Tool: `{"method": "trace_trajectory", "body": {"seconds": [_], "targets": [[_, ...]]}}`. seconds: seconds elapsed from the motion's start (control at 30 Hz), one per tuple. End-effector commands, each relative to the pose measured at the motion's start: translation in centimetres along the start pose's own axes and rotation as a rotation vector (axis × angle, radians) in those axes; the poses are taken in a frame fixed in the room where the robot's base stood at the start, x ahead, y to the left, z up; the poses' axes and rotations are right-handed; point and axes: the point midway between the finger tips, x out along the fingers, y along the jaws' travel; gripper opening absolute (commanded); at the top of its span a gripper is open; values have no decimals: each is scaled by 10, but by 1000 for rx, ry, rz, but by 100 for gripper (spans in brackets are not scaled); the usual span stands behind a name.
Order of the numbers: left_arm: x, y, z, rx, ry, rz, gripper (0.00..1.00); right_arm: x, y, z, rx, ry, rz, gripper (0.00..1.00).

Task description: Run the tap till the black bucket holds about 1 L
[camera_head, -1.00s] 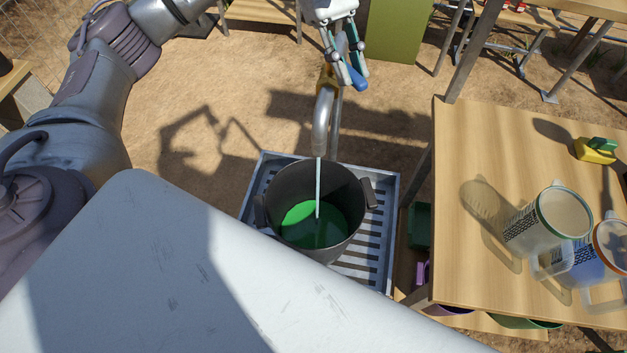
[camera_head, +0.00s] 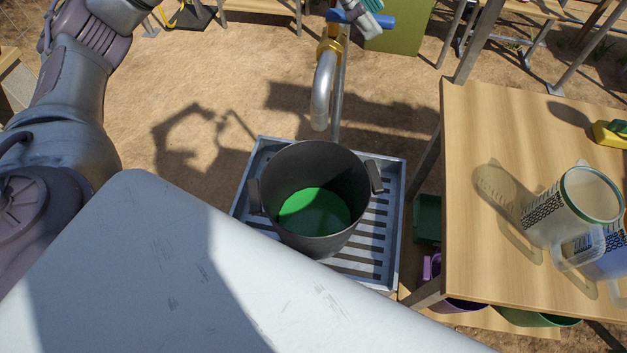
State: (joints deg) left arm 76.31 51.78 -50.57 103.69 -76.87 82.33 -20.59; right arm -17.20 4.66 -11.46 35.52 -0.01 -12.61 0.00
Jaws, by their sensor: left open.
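The black bucket (camera_head: 310,232) stands upright on a slatted metal tray, under the tap's spout. Green shows inside it at the bottom; whether that is liquid or the bucket's floor I cannot tell for sure. The tap (camera_head: 323,88) has a curved grey spout, a brass body and a blue handle (camera_head: 362,20) lying crosswise. No stream shows below the spout. My left gripper (camera_head: 362,8) is at the top edge of the view by the blue handle, open and partly cut off. My right gripper is not in view.
The slatted tray (camera_head: 383,255) surrounds the bucket's base. Purple and green containers sit below the table. Bare ground lies behind the tap.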

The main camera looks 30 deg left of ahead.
Motion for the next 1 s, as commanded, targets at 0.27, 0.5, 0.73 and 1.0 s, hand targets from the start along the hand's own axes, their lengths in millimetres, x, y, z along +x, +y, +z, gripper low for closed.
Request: {"method": "trace_trajectory", "body": {"seconds": [0.27,0.5,0.73,1.0], "targets": [[0,0,0,1,-1,-1,75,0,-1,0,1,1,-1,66],[-9,0,1,0,-1,0,75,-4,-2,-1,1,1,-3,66],[-36,0,2,0,-2,1,75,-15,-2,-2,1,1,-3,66],[-67,0,1,0,0,0,75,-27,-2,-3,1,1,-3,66]]}}
